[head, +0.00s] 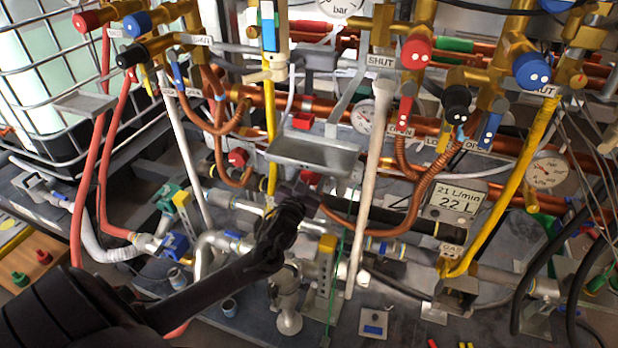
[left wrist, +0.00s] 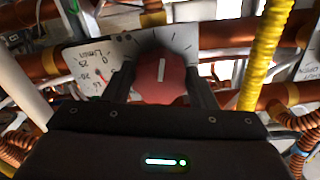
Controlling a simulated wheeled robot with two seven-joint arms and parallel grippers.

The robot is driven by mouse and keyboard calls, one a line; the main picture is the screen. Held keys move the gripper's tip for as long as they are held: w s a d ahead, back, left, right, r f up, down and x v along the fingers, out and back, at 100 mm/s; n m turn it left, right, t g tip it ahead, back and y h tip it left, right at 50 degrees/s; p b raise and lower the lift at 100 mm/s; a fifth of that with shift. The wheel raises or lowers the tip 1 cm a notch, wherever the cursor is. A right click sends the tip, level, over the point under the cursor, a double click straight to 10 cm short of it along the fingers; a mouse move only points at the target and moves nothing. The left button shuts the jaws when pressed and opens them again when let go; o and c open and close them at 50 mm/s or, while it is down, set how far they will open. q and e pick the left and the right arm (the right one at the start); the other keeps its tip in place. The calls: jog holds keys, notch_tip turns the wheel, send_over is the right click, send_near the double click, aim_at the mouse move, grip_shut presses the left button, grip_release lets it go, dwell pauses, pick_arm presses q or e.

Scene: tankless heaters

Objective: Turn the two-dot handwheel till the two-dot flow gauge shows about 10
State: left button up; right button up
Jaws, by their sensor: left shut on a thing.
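My left gripper (head: 298,194) reaches into the middle of the pipework in the head view. In the left wrist view its fingers (left wrist: 162,88) are shut on the two sides of a red handwheel (left wrist: 160,76) with a white line. In the head view a little red (head: 310,178) shows by the fingertips. My right gripper is not in view.
Red (head: 417,52), blue (head: 533,70) and black (head: 458,102) knobs with white dots sit at the upper right. A grey metal tray (head: 315,153) is just above the gripper. A display (head: 456,202) reads 21 L/min, 22 L. Pipes and hoses crowd the area.

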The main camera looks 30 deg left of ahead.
pick_arm(q)
jog(key=m+p, duration=0.1)
jog(key=m, duration=0.1)
jog(key=shift+m, duration=0.4)
jog(key=shift+m+p, duration=0.55)
jog(key=shift+m, duration=0.35)
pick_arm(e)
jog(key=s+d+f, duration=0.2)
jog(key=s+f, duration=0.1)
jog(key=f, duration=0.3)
pick_arm(q)
jog(key=o, duration=1)
jog(key=shift+c, duration=0.2)
jog(key=shift+s, duration=0.1)
